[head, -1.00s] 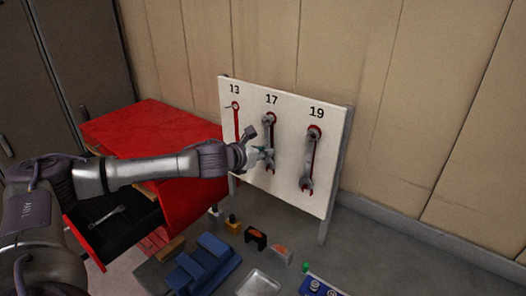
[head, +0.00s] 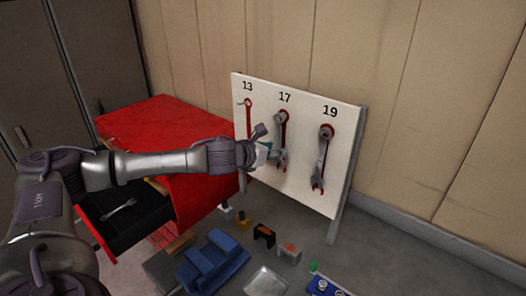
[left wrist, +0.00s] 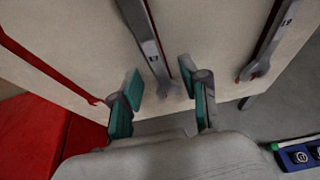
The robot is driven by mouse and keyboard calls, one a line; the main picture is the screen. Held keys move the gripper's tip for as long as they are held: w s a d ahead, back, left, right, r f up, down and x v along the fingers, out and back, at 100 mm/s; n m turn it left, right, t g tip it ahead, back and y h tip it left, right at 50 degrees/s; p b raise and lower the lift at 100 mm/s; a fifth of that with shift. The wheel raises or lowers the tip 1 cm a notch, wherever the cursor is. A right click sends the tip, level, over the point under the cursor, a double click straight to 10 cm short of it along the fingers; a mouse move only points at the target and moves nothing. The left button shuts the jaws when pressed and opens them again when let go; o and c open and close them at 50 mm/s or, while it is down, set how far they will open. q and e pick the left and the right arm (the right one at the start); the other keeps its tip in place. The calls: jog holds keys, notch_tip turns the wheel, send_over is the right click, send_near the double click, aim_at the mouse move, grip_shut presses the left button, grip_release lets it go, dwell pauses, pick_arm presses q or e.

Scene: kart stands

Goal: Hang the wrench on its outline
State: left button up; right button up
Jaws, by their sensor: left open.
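The white board (head: 305,183) has red outlines under 13, 17 and 19. A grey wrench (head: 281,124) hangs at 17, slightly off its red outline. It also shows in the left wrist view (left wrist: 147,42), its lower end between my fingertips. My left gripper (left wrist: 161,80) is open, with teal pads apart on either side of that end. In the head view the left gripper (head: 266,151) is at the wrench's lower part and partly hides it. Another wrench (head: 322,160) hangs at 19. The 13 outline (head: 249,120) holds no wrench. My right gripper is out of view.
A red cabinet (head: 150,125) stands left of the board, its drawer (head: 137,228) open with a wrench (head: 120,208) inside. Blue blocks (head: 212,262), a metal tray (head: 265,282) and small parts lie below the board. Wall panels stand close behind.

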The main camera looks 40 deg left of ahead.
pick_arm(q)
jog(key=d+v, duration=0.1)
jog(key=v, duration=1)
jog(key=shift+a, duration=0.45)
